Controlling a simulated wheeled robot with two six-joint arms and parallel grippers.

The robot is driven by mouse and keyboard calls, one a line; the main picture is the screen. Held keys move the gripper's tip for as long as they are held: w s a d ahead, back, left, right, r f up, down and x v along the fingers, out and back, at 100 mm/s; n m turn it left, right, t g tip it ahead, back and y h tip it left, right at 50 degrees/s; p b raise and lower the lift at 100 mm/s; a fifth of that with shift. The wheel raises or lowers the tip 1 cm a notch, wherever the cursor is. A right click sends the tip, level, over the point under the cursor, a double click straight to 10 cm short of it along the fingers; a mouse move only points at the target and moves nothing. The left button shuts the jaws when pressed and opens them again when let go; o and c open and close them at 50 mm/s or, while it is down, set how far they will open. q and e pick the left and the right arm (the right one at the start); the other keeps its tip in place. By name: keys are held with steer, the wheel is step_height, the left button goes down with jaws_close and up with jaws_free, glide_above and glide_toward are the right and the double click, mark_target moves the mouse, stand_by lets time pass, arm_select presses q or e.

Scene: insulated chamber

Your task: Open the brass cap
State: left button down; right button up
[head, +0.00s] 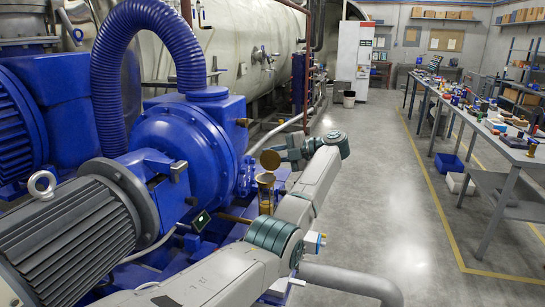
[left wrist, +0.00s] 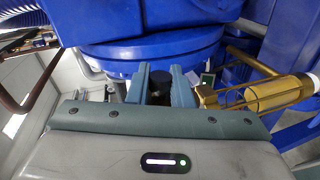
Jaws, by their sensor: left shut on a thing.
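The brass cap (head: 270,160) shows as a round brownish disc, standing tilted up above the brass cup with a glass body (head: 265,181) beside the blue pump. My left gripper (head: 282,154) reaches in from the right of the cap, its fingertips at the cap's edge. In the left wrist view, my left gripper (left wrist: 160,86) is shut on a dark piece (left wrist: 160,90), which seems to be the cap; the fingers hide most of it. The brass cup's frame and cylinder (left wrist: 272,95) lie just right of the fingers. My right gripper is not in view.
The blue pump housing (head: 188,140) and ribbed blue hose (head: 150,45) stand close on the left. A grey motor (head: 65,235) is at lower left. A pale pipe (head: 350,281) runs low in front. The floor to the right is clear up to the workbench (head: 485,125).

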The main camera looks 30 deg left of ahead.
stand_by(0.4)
arm_select(q)
steer(key=c, duration=1.3)
jaws_free()
steer(key=shift+c, duration=0.2)
